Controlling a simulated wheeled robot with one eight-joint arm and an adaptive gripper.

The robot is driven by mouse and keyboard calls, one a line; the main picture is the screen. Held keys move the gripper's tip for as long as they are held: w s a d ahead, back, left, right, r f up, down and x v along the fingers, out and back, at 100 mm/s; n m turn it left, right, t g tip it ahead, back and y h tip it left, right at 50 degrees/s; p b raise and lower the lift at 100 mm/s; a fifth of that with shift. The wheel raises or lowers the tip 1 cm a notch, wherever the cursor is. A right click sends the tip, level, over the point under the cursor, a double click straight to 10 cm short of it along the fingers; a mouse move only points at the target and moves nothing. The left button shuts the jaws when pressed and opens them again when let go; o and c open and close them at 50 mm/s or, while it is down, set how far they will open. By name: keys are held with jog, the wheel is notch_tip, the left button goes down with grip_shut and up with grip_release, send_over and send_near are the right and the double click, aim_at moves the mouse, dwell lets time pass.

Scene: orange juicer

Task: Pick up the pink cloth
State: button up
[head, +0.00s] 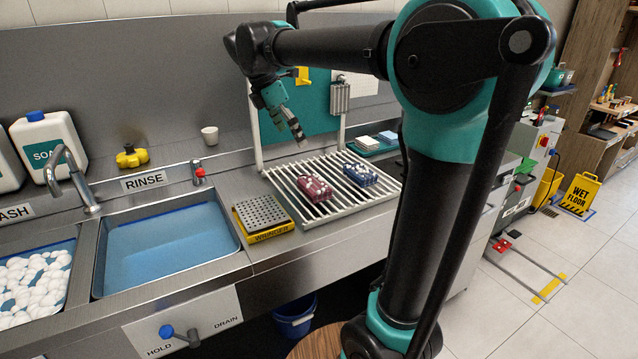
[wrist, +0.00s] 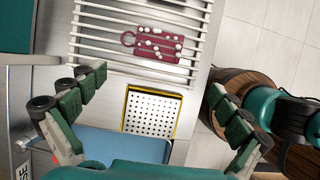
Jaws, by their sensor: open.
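The pink cloth (head: 313,189), dark pinkish red with white foam blobs, lies on the white slatted rack (head: 383,198). It also shows in the wrist view (wrist: 150,49), near the top middle, with a loop at its left end. My gripper (head: 291,127) is in the air above the back left of the rack, apart from the cloth. In the wrist view my gripper (wrist: 158,83) has its two fingers spread wide with nothing between them. The cloth lies beyond the fingertips there.
A blue cloth (head: 360,174) lies on the rack to the right of the pink one. The wringer (head: 262,217) with a perforated plate stands left of the rack. The rinse basin (head: 165,245) holds blue water. A white cup (head: 210,136) and a yellow object (head: 131,157) stand behind.

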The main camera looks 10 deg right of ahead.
send_over(314, 184)
jog(key=a, duration=0.2)
jog(key=f, duration=1.1)
jog(key=shift+s, duration=0.4)
jog(key=shift+x, duration=2.6)
jog(key=shift+a, duration=0.2)
jog(key=shift+c, duration=0.5)
jog(key=c, duration=0.7)
